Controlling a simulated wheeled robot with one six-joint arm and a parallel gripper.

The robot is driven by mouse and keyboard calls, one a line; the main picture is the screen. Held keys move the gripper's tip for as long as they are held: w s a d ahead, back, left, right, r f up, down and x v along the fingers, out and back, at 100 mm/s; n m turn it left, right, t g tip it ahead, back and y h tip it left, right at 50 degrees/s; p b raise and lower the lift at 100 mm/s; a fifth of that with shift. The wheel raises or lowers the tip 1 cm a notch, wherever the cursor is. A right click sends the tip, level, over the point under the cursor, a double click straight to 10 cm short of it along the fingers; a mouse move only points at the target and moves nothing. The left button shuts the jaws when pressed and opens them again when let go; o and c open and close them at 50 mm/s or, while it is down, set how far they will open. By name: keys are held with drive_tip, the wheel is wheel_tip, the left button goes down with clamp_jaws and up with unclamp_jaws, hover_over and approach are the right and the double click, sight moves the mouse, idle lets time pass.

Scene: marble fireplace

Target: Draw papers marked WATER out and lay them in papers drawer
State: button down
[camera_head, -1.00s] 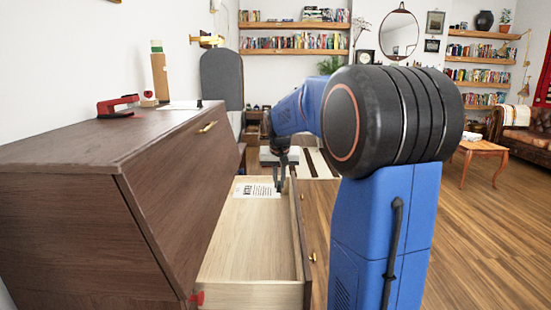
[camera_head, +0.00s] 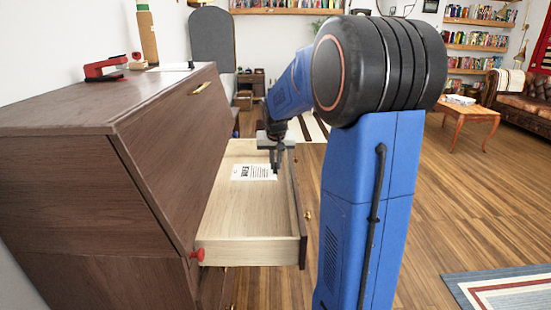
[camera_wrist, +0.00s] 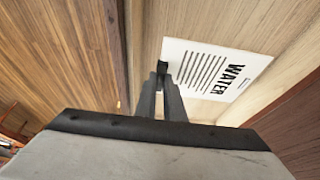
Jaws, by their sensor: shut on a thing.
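A white paper marked WATER (camera_wrist: 212,68) is in the open drawer (camera_head: 245,220) of the dark wooden desk. It also shows in the head view (camera_head: 254,172), lying roughly flat over the pale drawer bottom; I cannot tell whether it touches it. My gripper (camera_wrist: 163,68) is shut on the paper's edge, near one corner. In the head view my gripper (camera_head: 275,170) points down into the drawer, close to its right wall. The fingertips hide a small bit of the paper's edge.
The desk's slanted front (camera_head: 165,150) rises left of the drawer. A red knob-like thing (camera_head: 199,254) sits at the drawer's near left corner. A red stapler (camera_head: 105,69) stands on the desk top. Wooden floor (camera_head: 440,200) is open to the right.

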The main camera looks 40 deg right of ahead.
drive_tip(key=shift+f, duration=4.9)
drive_tip(key=c, duration=1.8)
unclamp_jaws()
drive_tip(key=shift+r, duration=4)
drive_tip(key=shift+a, duration=0.1)
